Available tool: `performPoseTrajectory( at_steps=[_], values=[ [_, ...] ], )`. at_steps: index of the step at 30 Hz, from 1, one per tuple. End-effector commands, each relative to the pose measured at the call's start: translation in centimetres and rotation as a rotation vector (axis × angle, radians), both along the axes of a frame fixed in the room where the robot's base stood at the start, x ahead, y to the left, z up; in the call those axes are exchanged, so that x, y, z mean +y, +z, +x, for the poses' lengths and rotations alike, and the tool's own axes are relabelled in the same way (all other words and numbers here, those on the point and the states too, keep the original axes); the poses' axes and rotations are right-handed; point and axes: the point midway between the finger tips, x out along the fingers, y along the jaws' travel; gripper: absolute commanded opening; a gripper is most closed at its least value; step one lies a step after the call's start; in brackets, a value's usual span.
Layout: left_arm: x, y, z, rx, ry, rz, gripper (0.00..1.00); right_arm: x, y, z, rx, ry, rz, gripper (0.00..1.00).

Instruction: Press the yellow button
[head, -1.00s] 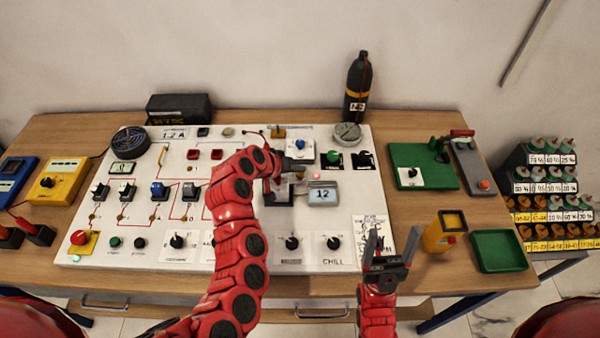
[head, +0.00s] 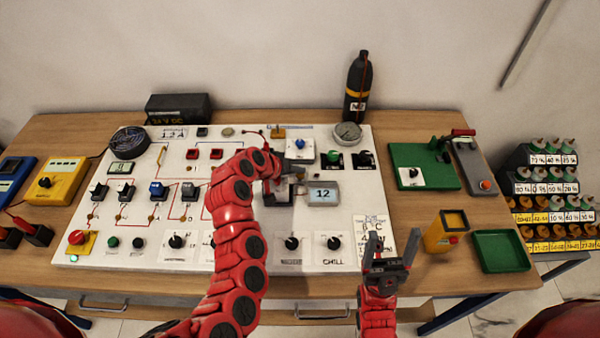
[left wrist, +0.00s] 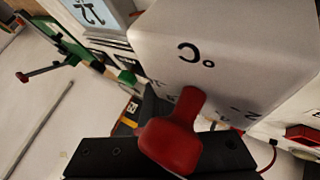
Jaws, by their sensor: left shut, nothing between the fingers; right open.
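I cannot make out a plainly yellow button. A small yellow-brown block (head: 277,132) sits at the back of the white panel (head: 330,257), behind my left gripper. My left gripper (head: 290,166) is at the panel's back middle, partly hidden by its own arm. It is shut and empty. My right gripper (head: 391,250) is open and empty, above the panel's front right corner.
A display reading 12 (head: 323,194) stands right of the left gripper. A red button on a yellow plate (head: 78,239) is at front left. A yellow box (head: 440,236) and green tray (head: 500,251) are at right. A black bottle (head: 357,85) stands behind.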

Motion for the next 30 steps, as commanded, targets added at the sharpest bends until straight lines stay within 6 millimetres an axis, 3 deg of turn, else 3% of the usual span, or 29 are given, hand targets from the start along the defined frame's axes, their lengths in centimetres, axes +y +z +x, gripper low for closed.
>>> performPoseTrajectory(
  at_steps=[14,30],
  values=[
    [0.0,-0.9,-0.5,0.019,-0.004,0.006,0.0,0.0,-0.1,0.0,0.0,0.0,0.0,0.74],
    [0.1,1.4,-0.3,0.009,-0.002,0.003,0.0,0.0,0.5,0.0,0.0,0.0,0.0,0.74]
  ],
)
